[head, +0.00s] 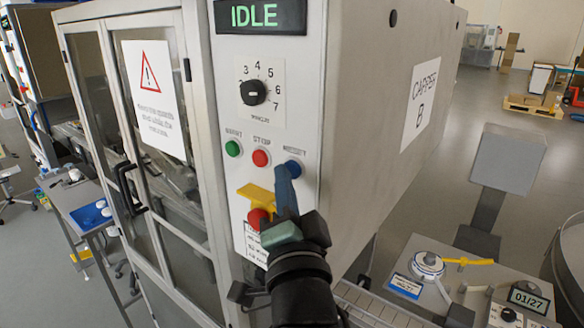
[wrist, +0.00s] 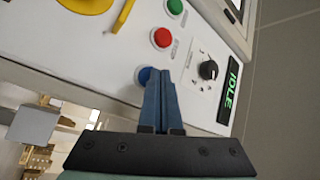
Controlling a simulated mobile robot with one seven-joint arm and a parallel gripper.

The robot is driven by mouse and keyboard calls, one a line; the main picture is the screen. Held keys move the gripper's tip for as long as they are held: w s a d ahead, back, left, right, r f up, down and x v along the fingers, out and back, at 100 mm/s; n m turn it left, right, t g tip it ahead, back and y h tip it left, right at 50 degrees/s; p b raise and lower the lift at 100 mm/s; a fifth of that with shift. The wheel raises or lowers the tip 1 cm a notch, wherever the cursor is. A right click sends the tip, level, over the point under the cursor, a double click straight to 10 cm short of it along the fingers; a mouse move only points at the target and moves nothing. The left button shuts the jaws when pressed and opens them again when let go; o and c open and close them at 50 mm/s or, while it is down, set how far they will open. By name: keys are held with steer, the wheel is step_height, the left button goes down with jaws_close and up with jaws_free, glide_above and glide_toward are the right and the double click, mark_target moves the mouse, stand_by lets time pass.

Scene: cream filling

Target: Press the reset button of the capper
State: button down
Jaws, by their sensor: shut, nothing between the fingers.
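The capper (head: 360,100) carries a "CAPPER B" label and a white control panel. The blue reset button (head: 294,167) is at the right of the button row; it also shows in the wrist view (wrist: 144,75), partly behind the fingers. My gripper (head: 284,172) is shut and empty, with its blue fingertips at or just in front of the reset button. I cannot tell whether they touch it. The red stop button (head: 261,158) and the green start button (head: 233,148) are to the left. The display (head: 258,16) reads IDLE.
A black dial (head: 254,92) sits above the buttons. A red emergency button (head: 258,218) with a yellow guard (head: 256,195) is just left of my gripper. Glass doors with a black handle (head: 128,185) are at left. A device reading 01/27 (head: 528,299) stands at lower right.

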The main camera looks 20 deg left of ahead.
steer(key=shift+s+a, duration=0.1)
steer(key=s, duration=0.1)
steer(key=s+a+p, duration=0.1)
steer(key=s, duration=0.1)
steer(key=s+a+p, duration=0.1)
steer(key=s, duration=0.1)
steer(key=shift+s, duration=0.25)
steer(key=s+d+r+n+t+h+b, duration=0.3)
steer(key=s+d+r+t+h, duration=0.1)
steer(key=d+r, duration=0.4)
steer(key=s+d+r+n+t+h+b, duration=0.2)
steer(key=d+r, duration=0.6)
steer(key=r, duration=0.4)
steer(key=s+n+t+h, duration=0.1)
steer(key=s+t+h, duration=0.1)
steer(key=s, duration=0.1)
steer(key=shift+r+n+t+b, duration=0.3)
steer(key=shift+r+n+b, duration=0.05)
steer(key=shift+n+b, duration=0.05)
stand_by(0.5)
